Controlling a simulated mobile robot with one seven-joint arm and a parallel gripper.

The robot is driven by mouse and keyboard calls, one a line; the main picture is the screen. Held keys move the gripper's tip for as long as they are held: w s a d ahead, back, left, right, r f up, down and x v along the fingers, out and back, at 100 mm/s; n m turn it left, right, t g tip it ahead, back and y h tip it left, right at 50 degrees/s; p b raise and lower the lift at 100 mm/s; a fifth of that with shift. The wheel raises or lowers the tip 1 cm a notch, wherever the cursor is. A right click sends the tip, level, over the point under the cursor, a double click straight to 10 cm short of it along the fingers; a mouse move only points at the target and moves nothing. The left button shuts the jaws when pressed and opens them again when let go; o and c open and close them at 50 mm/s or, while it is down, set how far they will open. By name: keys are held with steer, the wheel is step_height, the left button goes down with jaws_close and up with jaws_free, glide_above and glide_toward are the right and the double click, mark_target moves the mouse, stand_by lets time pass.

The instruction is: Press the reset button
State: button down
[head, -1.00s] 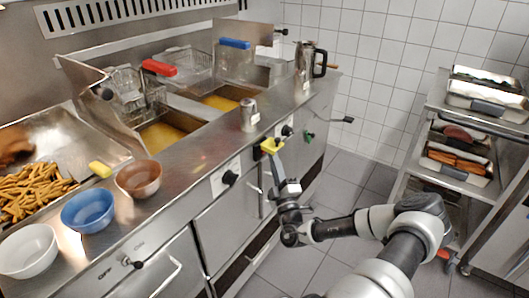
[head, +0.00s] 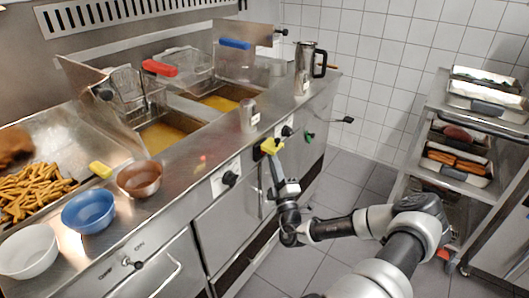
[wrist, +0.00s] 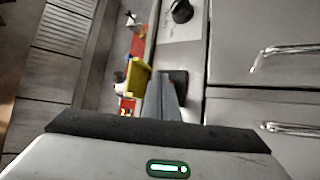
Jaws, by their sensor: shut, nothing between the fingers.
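My gripper (head: 275,158) is shut and empty, raised at the front panel of the fryer counter. In the head view its tip is right by a small yellow piece (head: 272,146) on that panel; I cannot tell whether they touch. In the wrist view the dark fingers (wrist: 166,84) are beside the yellow piece (wrist: 138,82), which is partly hidden. A green knob or button (head: 309,135) is on the panel further right. No label marks which control is the reset button.
Black knobs (head: 230,178) sit along the front panel. Bowls (head: 88,211), fries (head: 38,187), fryer baskets (head: 138,92) and a metal jug (head: 305,68) stand on the counter (head: 190,185). A tray rack (head: 440,100) is at right. Tiled floor (head: 345,185) between is clear.

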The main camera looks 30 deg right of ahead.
steer(key=shift+w+a, duration=0.1)
steer(key=shift+w, duration=0.15)
steer(key=shift+w+a, duration=0.2)
steer(key=shift+w, duration=0.2)
stand_by(0.8)
steer(key=shift+s+d+p, duration=0.35)
steer(key=shift+s+p, duration=0.2)
steer(key=shift+s, duration=0.25)
steer(key=s, duration=0.1)
steer(key=s+d+p, duration=0.1)
steer(key=s, duration=0.1)
steer(key=s+d, duration=0.1)
steer(key=shift+s, duration=0.3)
steer(key=shift+a, duration=0.1)
stand_by(0.7)
